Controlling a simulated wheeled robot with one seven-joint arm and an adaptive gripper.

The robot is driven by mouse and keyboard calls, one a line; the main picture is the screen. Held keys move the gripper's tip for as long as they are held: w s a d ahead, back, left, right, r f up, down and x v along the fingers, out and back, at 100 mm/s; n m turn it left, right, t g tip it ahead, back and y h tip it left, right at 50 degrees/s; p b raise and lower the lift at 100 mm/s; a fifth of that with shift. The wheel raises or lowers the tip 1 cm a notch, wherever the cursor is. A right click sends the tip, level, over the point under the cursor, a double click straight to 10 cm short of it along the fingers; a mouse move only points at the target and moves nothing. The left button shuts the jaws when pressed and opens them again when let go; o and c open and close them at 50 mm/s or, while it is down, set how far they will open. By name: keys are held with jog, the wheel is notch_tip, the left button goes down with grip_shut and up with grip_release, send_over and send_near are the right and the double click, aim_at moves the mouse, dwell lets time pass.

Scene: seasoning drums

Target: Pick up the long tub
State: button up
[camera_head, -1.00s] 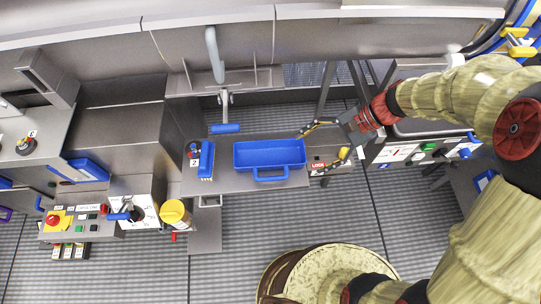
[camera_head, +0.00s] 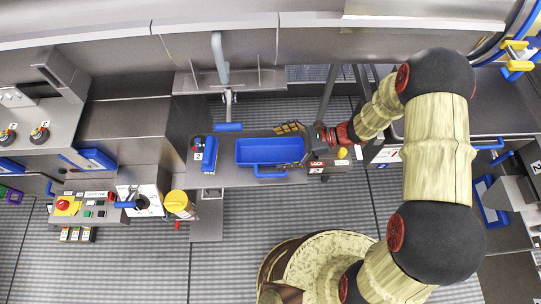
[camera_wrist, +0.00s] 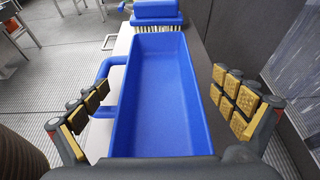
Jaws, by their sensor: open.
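The long tub is a blue open tray (camera_head: 270,151) with a looped handle on its near long side. It sits on a grey metal shelf in the head view and looks empty. In the wrist view the tub (camera_wrist: 158,100) runs lengthwise away from me, with its handle on the left. My gripper (camera_wrist: 160,108) is open, one padded finger on each side of the tub's near end. The left finger is close to the handle; contact cannot be told. In the head view my gripper (camera_head: 297,146) is at the tub's right end.
A blue brush (camera_head: 209,155) stands on the shelf left of the tub; it also shows beyond the tub in the wrist view (camera_wrist: 156,14). A yellow-lidded container (camera_head: 177,201) is lower left. A red LOCK label (camera_head: 317,164) is right of the tub.

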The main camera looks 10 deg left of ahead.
aim_at(270, 156)
jog(key=x, duration=0.3)
jog(key=shift+a+f, duration=0.1)
jog(key=shift+c, duration=1.2)
jog(key=c, duration=1.1)
jog(key=shift+c, duration=0.2)
